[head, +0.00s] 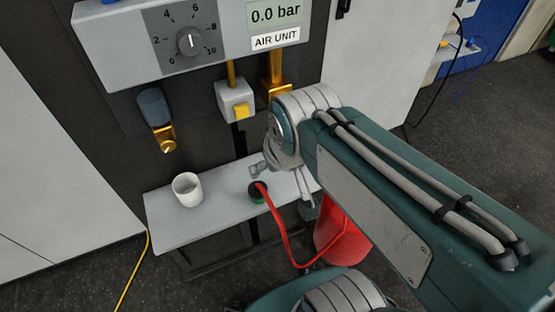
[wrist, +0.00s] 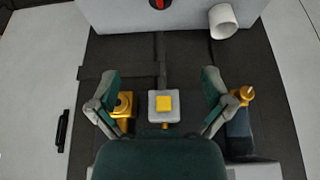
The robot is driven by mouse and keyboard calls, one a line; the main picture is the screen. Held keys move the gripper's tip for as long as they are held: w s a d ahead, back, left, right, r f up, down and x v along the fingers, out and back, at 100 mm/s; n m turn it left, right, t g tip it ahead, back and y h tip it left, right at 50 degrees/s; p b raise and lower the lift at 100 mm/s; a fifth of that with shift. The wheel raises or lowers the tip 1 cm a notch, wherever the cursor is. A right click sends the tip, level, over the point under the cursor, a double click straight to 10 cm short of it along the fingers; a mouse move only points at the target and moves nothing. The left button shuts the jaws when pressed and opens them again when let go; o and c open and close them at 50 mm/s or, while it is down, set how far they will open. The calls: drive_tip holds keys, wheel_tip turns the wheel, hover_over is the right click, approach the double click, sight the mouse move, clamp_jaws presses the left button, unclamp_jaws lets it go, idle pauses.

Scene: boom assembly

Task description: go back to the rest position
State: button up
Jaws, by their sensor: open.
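My gripper shows in the wrist view (wrist: 160,75) with its two fingers spread wide and nothing between them. Its fingers also show partly in the head view, beyond the end of my arm, above the shelf and in front of the wall unit; my arm hides the rest. The white box with a yellow button (head: 235,101) is on the wall unit. In the wrist view this box (wrist: 164,106) appears between the fingers, near my palm; I cannot tell how far away it is.
A white cup (head: 187,189) stands on the grey shelf (head: 165,231). A red hose (head: 280,231) runs from a dark green-based plug (head: 258,192) to a red container (head: 342,237). A blue-handled brass valve (head: 157,118) and the air unit panel (head: 120,50) are on the wall. Open floor lies right.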

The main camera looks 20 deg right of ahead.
drive_tip(key=shift+s+r+t, duration=0.2)
drive_tip(key=shift+s+r, duration=0.1)
drive_tip(key=shift+s, duration=0.3)
drive_tip(key=shift+s+r+t, duration=0.2)
drive_tip(key=shift+s+r, duration=0.05)
drive_tip(key=shift+s, duration=0.3)
idle(0.9)
